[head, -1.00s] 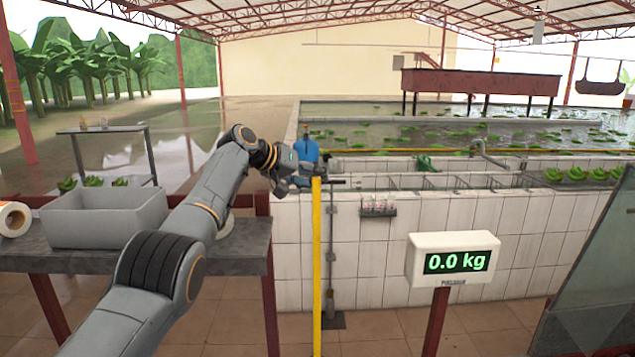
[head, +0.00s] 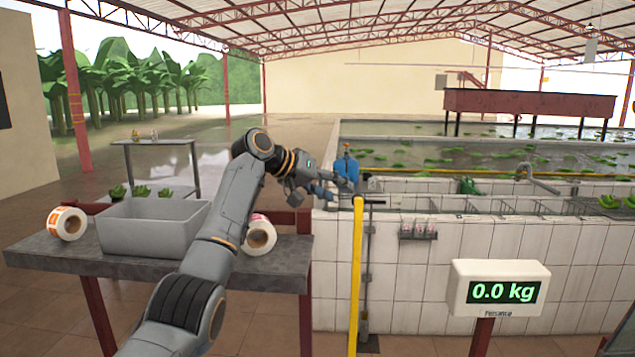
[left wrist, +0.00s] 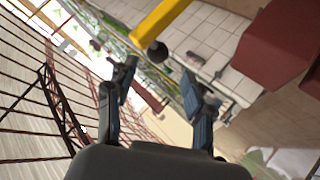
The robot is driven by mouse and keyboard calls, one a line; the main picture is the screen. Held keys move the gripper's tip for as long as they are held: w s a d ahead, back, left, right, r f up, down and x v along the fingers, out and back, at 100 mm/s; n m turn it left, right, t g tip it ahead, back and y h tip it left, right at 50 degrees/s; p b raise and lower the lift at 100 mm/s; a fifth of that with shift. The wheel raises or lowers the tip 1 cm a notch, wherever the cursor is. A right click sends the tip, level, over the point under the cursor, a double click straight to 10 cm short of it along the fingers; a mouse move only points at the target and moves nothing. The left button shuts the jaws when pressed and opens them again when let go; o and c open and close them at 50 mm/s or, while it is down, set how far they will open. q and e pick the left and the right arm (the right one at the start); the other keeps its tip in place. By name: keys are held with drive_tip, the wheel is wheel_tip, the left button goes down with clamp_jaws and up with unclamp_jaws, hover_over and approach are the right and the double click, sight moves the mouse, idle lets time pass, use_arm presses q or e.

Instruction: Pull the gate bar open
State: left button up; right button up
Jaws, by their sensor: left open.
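A yellow bar (head: 356,275), which I take as the gate bar, runs up the lower middle of the head view, in front of the tiled tank wall. In the left wrist view its yellow end (left wrist: 158,22) comes in from the top, with a dark round knob (left wrist: 158,52) close by. My left gripper (head: 335,190) is open and empty, just left of the bar's top end in the head view. In the left wrist view its two fingers (left wrist: 160,84) are spread, with the knob beyond the gap between them. Contact with the bar is not visible. My right gripper is not in view.
A grey table with a grey bin (head: 150,240) and label rolls (head: 67,223) stands at left, under my left arm. A blue bottle (head: 346,166) stands behind the gripper. A scale display (head: 499,290) reading 0.0 kg stands at right. Tiled tanks (head: 480,250) lie behind.

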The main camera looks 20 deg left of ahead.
use_arm(q)
drive_tip(key=v, duration=0.5)
drive_tip(key=shift+a, duration=0.15)
